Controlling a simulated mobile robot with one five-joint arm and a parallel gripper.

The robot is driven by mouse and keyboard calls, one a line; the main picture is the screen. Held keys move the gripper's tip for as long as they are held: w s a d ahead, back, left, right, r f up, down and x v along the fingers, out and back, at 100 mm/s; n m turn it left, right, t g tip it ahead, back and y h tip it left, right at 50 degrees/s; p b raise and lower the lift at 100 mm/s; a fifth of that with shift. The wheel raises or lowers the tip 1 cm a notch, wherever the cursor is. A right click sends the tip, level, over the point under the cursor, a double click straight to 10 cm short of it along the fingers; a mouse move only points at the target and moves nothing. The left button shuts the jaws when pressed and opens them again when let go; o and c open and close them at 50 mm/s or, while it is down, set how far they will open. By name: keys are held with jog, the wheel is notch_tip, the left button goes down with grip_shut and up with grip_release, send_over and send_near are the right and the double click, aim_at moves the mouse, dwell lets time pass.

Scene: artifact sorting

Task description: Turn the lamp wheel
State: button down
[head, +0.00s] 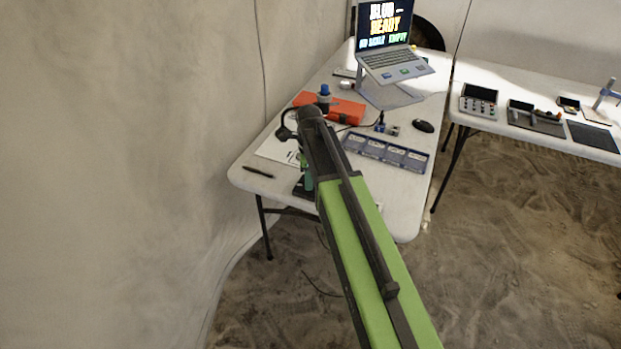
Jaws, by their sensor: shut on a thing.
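My green and black arm reaches from the lower right over the near left part of the white table (408,222). Its far end hides much of what stands behind it. My gripper (304,184) appears small, low by the table's near left part, dark with a bit of green above it. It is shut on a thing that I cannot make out. The lamp wheel cannot be told apart in this view; the arm may hide it.
An orange case (347,110), a blue-topped object (325,92), a blue labelled tray (387,152), a mouse (424,126), a pen (258,171) and a laptop (392,62) on a stand are on the table. A second table (553,92) holds devices. A wall (100,160) closes the left.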

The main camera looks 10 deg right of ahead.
jog(key=shift+s+d, duration=0.2)
jog(key=c, duration=1.1)
grip_release()
jog(key=shift+o, duration=0.8)
notch_tip(320, 180, up, 17)
jog(key=p, duration=1.7)
jog(key=shift+r, duration=0.15)
